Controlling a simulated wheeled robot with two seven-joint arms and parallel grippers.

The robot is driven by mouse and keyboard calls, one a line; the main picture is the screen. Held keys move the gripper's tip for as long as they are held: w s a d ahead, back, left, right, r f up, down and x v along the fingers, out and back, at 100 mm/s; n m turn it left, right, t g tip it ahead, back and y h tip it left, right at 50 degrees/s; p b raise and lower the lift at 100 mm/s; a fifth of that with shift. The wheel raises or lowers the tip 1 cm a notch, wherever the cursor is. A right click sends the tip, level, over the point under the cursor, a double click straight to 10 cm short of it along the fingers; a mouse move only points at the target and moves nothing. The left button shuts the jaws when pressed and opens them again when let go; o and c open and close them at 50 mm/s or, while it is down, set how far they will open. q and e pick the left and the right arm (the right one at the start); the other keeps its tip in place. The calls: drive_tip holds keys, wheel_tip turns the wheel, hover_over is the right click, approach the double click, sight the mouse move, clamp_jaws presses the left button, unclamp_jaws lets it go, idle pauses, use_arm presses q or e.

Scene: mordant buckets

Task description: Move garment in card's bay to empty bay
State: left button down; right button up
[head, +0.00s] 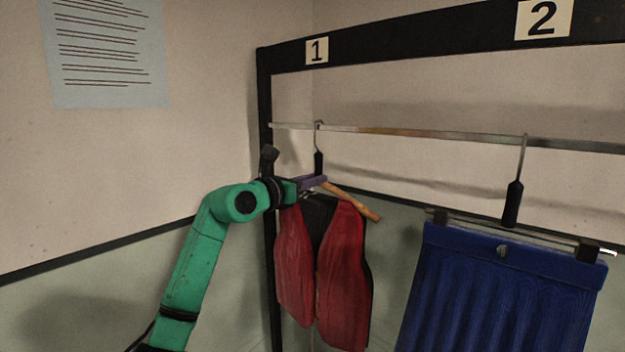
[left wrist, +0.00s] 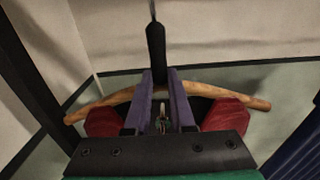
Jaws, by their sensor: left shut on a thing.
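A red vest (head: 340,270) with a dark inside hangs on a wooden hanger (head: 352,202) under the plate marked 1 (head: 317,51). The hanger's hook is at the rail (head: 420,133). My left gripper (head: 318,181), with purple fingers, is shut on the black grip (head: 319,162) below the hook. In the left wrist view the fingers (left wrist: 160,74) lie on both sides of the black grip (left wrist: 155,48), with the wooden bar (left wrist: 250,101) and red shoulders behind. A blue pleated garment (head: 500,295) hangs by clips under the plate marked 2 (head: 543,18). My right gripper is out of view.
A pale blue sheet (head: 104,50) with dark lines of unreadable text is on the left wall. The black frame's post (head: 266,105) stands just left of the vest. There is a gap on the rail between the vest and the blue garment.

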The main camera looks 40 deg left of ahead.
use_arm(q)
drive_tip(key=shift+r, duration=0.1)
drive_tip(key=c, duration=0.7)
unclamp_jaws()
drive_tip(key=s+b, duration=0.1)
drive_tip(key=s, duration=0.1)
drive_tip(key=s+b, duration=0.2)
drive_tip(key=s+f+b, duration=0.1)
drive_tip(key=s+b, duration=0.1)
drive_tip(key=shift+s+d, duration=0.1)
drive_tip(key=shift+s, duration=0.3)
drive_tip(key=s+b, duration=0.1)
drive_tip(key=s, duration=0.1)
drive_tip(key=s+b, duration=0.1)
drive_tip(key=s, duration=0.2)
drive_tip(key=s+r+b, duration=0.1)
drive_tip(key=s, duration=0.2)
drive_tip(key=shift+d, duration=0.1)
drive_tip(key=shift+w, duration=0.1)
